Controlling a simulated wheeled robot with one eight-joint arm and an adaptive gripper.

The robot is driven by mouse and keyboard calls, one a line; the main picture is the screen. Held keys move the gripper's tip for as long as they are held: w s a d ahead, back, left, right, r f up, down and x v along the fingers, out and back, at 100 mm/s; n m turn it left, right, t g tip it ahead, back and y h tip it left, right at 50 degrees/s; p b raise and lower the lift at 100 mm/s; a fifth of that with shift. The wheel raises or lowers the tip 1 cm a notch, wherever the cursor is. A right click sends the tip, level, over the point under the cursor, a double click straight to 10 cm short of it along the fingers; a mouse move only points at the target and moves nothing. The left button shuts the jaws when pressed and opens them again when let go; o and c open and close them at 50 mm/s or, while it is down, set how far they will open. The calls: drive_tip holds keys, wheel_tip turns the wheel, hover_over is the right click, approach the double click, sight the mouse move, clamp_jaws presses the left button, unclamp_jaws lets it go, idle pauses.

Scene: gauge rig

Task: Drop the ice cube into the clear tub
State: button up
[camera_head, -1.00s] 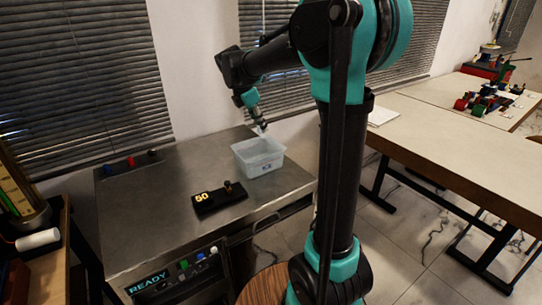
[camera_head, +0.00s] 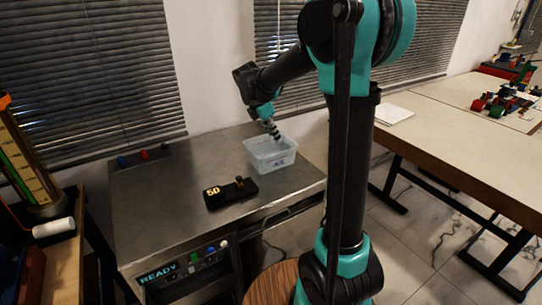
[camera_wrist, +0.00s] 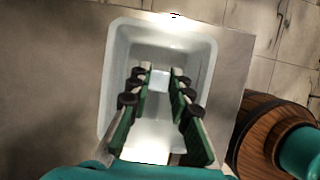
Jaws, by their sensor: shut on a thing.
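The clear tub (camera_head: 271,158) stands upright at the right side of the metal bench top. In the wrist view the tub (camera_wrist: 118,60) lies open below my gripper, its rim all around the fingers. My gripper (camera_head: 277,137) is over the tub, pointing down at its opening. In the wrist view my gripper (camera_wrist: 158,80) is shut on the pale ice cube (camera_wrist: 159,80) between the fingertips. How far the cube is above the tub's floor is hard to tell. The cube cannot be made out in the head view.
A black block marked 50 (camera_head: 231,193) with a small knob lies in front of the tub. A panel reading READY (camera_head: 160,272) is on the bench front. A round wooden top (camera_wrist: 262,135) is at the right. A long pale table (camera_head: 460,150) stands further right.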

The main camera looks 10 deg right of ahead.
drive_tip(key=o, duration=0.9)
drive_tip(key=v, duration=1.2)
drive_tip(key=shift+d, duration=0.1)
